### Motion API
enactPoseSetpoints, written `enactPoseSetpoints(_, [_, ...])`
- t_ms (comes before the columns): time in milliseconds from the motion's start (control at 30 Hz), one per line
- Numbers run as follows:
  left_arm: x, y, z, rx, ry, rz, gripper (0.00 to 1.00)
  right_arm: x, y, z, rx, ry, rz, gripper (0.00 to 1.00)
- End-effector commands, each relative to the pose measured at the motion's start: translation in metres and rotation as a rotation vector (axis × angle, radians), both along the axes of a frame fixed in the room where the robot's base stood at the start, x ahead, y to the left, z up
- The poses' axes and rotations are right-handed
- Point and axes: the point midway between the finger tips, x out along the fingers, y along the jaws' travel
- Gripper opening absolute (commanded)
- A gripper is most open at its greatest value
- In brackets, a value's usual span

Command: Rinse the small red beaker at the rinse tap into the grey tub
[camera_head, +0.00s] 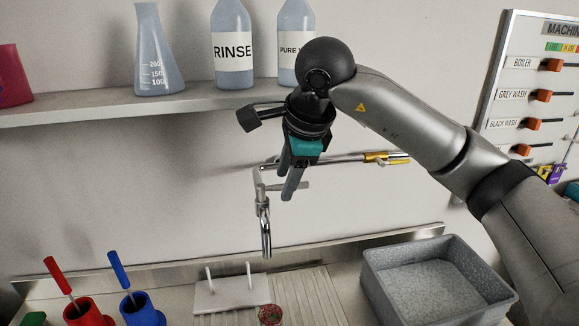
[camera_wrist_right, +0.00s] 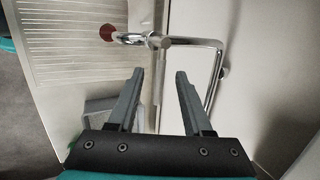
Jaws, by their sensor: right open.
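The small red beaker (camera_head: 270,314) stands on the ribbed drainboard at the bottom edge of the head view, partly cut off. A reddish round shape that looks like it (camera_wrist_right: 107,32) shows by the spout end in the right wrist view. The rinse tap (camera_head: 264,220) has a chrome spout pointing down above the drainboard; it also shows in the wrist view (camera_wrist_right: 190,41). The grey tub (camera_head: 380,288) stands to the right, apart from the beaker. My right gripper (camera_head: 283,184) is open and empty, near the top of the tap. My left gripper is out of view.
A white block with two pegs (camera_head: 232,294) stands left of the beaker. Red (camera_head: 88,312) and blue (camera_head: 142,312) pots with handled tools stand further left. The shelf (camera_head: 110,108) above holds a flask and bottles. A valve panel (camera_head: 520,90) is on the right wall.

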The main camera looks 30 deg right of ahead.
Motion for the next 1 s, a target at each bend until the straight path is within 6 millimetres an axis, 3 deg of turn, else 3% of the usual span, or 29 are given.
enactPoseSetpoints(167, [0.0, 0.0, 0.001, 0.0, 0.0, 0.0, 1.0, -0.007, -0.001, 0.019, 0.001, -0.005, 0.0, 0.5])
enactPoseSetpoints(600, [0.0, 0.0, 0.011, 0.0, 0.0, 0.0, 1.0, -0.05, -0.005, 0.11, -0.001, -0.005, -0.001, 0.5])
enactPoseSetpoints(800, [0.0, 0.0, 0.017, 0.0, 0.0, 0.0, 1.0, -0.061, -0.005, 0.13, -0.002, -0.003, -0.001, 0.5])
enactPoseSetpoints(1000, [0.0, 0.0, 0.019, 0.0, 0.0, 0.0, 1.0, -0.065, -0.005, 0.137, 0.0, 0.0, -0.001, 0.5])
